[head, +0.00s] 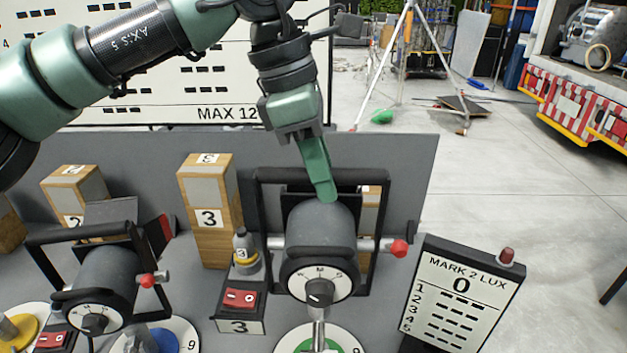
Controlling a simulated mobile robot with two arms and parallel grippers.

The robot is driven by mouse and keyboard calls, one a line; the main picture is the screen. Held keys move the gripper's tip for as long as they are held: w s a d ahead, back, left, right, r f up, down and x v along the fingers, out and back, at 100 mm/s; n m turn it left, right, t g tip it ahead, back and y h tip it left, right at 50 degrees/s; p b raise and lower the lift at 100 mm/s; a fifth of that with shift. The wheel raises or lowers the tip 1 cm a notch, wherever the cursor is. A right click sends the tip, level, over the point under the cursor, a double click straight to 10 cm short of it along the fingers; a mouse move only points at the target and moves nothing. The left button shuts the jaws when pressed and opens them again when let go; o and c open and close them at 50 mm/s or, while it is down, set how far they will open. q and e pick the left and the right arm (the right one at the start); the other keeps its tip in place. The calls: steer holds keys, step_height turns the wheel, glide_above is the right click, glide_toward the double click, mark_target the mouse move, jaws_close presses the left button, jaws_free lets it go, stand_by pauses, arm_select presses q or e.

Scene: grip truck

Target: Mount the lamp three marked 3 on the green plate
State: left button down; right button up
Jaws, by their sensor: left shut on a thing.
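Lamp three (320,236) is a dark grey cylinder with a black frame, a front dial and a red knob on its right side. It is upright above the green plate (303,346), a white disc with a green centre at the bottom edge. A metal pin shows between lamp and plate; I cannot tell whether the lamp is seated. My left gripper (321,192) comes down from above and is shut on the lamp at its top; its fingers hide the exact grip. My right gripper is not in view.
A switch box marked 3 (240,300) and a wooden block marked 3 (208,218) stand left of the lamp. Another lamp (108,275) stands further left by a blue-centred plate (165,338). A lux display (462,292) reading 0 stands at right. A grey panel rises behind.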

mark_target(324, 222)
arm_select(q)
steer(key=shift+s+f+b, duration=0.2)
steer(key=shift+f+b, duration=0.15)
steer(key=shift+b, duration=0.05)
steer(key=shift+f, duration=0.25)
step_height(324, 222, down, 2)
steer(key=shift+w+b, duration=0.1)
steer(key=shift+b, duration=0.8)
steer(key=shift+f+b, duration=0.3)
steer(key=shift+f, duration=0.15)
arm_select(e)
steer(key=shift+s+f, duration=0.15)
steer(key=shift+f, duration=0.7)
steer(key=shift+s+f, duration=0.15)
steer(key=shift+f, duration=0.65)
